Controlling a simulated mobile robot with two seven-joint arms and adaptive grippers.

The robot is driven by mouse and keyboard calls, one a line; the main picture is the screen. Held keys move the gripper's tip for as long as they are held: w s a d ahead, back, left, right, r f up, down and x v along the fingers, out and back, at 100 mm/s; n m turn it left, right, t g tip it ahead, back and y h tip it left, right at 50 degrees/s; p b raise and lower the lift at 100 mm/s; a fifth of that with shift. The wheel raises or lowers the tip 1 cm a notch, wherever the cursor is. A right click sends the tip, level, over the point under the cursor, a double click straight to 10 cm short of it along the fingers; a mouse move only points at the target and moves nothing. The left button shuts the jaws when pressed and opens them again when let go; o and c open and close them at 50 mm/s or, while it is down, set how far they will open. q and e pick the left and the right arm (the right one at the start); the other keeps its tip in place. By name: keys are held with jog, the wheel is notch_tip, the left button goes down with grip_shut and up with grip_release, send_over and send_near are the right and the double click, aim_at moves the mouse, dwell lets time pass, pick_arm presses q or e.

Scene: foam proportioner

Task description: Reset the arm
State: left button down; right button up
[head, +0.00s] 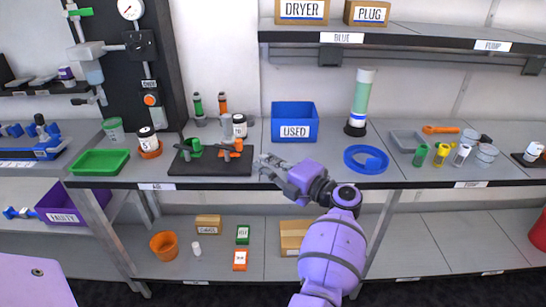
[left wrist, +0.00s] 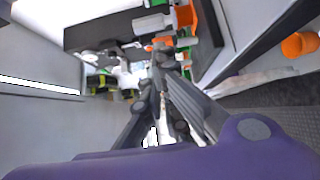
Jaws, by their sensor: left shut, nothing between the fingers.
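My left arm is purple and reaches up from the bottom of the head view. Its grey gripper (head: 266,166) is shut and empty, pointing left above the front part of the bench. It is just right of the black board (head: 210,166), which carries green and orange valve-like parts. In the left wrist view the shut gripper fingers (left wrist: 162,62) point toward the board and its orange and green parts. Whether the fingers touch anything there is hard to tell. My right gripper is in neither view.
A blue USED bin (head: 295,108) stands behind the gripper. A green tray (head: 99,162) is at the left.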

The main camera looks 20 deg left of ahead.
pick_arm(q)
jog(key=w+d+r+m+t+h+p, duration=0.1)
jog(key=w+d+r+m+t+h, duration=0.5)
jog(key=r+m+t, duration=0.65)
jog(key=s+d+f+m+g+h+p, duration=0.25)
jog(key=s+f+m+h, duration=0.35)
jog(key=s+f+m, duration=0.45)
jog(key=s+d+f+m+g+h+p, duration=0.1)
jog(key=s+d+f+m+h+p, duration=0.25)
jog(key=s+f+m+h, duration=0.65)
jog(key=s+a+f+g+y+p, duration=0.1)
jog(key=s+f, duration=0.4)
jog(key=s, duration=0.5)
jog(key=s+a+f+g+y+p, duration=0.1)
jog(key=s+f, duration=0.4)
jog(key=s, duration=0.6)
jog(key=s+a+f+g+y, duration=0.1)
jog(key=s+f+g, duration=0.3)
jog(key=s, duration=0.7)
notch_tip(320, 180, down, 2)
jog(key=shift+a+f+y+p, duration=0.1)
jog(key=shift+a+y+p, duration=0.25)
jog(key=shift+y, duration=0.35)
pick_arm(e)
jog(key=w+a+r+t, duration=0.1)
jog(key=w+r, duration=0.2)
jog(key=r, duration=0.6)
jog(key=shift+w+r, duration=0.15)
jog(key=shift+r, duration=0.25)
